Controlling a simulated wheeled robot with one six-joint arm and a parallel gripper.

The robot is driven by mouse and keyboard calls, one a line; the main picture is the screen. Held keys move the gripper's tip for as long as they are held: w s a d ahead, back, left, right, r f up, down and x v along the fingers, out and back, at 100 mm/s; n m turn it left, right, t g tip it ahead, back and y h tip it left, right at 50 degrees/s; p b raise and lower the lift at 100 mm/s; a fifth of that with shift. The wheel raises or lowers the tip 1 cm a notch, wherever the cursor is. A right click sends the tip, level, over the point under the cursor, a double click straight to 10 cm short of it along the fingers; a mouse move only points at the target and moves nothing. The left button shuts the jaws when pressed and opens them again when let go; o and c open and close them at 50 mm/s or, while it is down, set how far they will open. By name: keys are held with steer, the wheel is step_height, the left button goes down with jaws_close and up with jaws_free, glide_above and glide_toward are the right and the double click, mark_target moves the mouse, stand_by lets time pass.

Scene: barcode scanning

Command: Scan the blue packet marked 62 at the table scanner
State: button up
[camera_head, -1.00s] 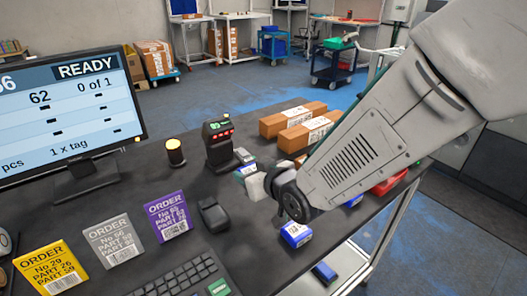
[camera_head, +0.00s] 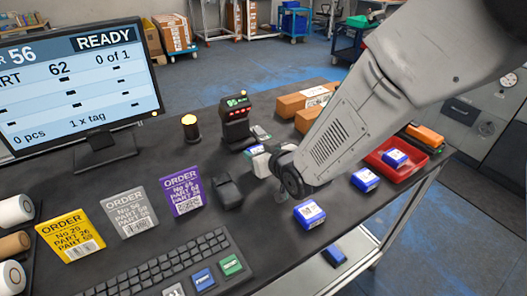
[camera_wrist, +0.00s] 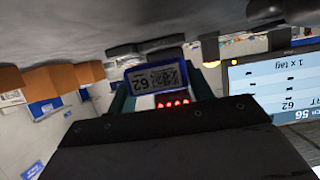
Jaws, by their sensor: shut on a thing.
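The blue packet marked 62 (camera_wrist: 155,78) is between the fingers of my gripper (camera_wrist: 160,85), with its label and code facing the wrist camera. It appears upside down there. My gripper is shut on it. In the head view my gripper (camera_head: 266,162) is above the table just right of and in front of the black table scanner (camera_head: 236,128); the held packet is largely hidden there by my wrist. The scanner's red lights (camera_wrist: 172,103) show just beyond the packet in the wrist view. The monitor (camera_head: 80,85) reads READY, part 62, 0 of 1.
Other blue packets (camera_head: 308,213) (camera_head: 365,180) lie on the table to the right, and one in a red tray (camera_head: 380,168). Brown boxes (camera_head: 290,104) stand behind my arm.

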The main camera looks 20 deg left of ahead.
steer(key=s+d+r, duration=0.8)
steer(key=d+r, duration=0.2)
steer(key=shift+s, duration=0.25)
